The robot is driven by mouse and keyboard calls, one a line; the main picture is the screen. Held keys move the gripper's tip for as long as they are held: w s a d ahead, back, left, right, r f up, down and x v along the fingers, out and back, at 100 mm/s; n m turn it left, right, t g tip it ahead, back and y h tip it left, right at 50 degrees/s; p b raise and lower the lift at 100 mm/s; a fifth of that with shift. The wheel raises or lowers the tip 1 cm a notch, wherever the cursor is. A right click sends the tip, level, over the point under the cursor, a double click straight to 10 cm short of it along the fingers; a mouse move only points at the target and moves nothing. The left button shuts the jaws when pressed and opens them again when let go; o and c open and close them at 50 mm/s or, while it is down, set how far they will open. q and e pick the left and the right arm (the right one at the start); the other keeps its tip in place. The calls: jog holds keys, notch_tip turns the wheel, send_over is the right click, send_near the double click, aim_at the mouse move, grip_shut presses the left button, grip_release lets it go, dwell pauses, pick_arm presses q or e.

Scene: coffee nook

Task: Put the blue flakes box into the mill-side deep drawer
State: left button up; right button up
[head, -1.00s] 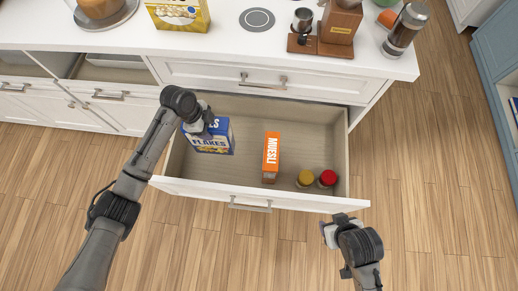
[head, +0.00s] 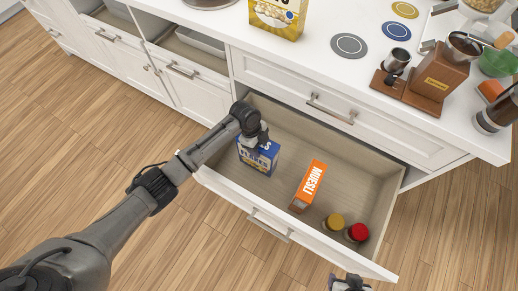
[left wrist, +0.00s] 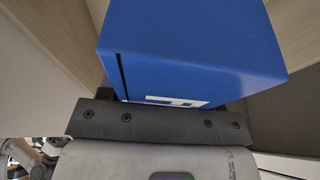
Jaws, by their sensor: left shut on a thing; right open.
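The blue flakes box (head: 259,158) is inside the open deep drawer (head: 330,155), at its left end. My left gripper (head: 255,136) is shut on the top of the box; the fingers partly cover its lettering. In the left wrist view the blue box (left wrist: 190,50) fills the space in front of the gripper (left wrist: 160,112). I cannot tell whether the box touches the drawer floor. My right gripper (head: 348,284) is open at the bottom edge of the head view, outside the drawer front and mostly cut off.
An orange muesli box (head: 309,186), a yellow-lidded jar (head: 334,221) and a red-lidded jar (head: 357,232) are in the drawer's middle and right. A brown mill (head: 438,80) and a yellow box (head: 277,18) stand on the counter above. Another drawer (head: 190,50) is partly open at left.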

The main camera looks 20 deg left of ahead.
pick_arm(q)
notch_tip(320, 180, down, 2)
jog(key=shift+s+f+b, duration=0.1)
jog(key=shift+f+b, duration=0.15)
jog(key=shift+b, duration=0.1)
jog(key=shift+f, duration=0.1)
jog(key=o, duration=1.5)
jog(key=p+v, duration=0.4)
jog(key=v, duration=0.6)
jog(key=shift+r, duration=0.4)
jog(key=shift+a+r+p, duration=0.3)
jog(key=shift+r+p, duration=0.1)
jog(key=shift+r, duration=0.3)
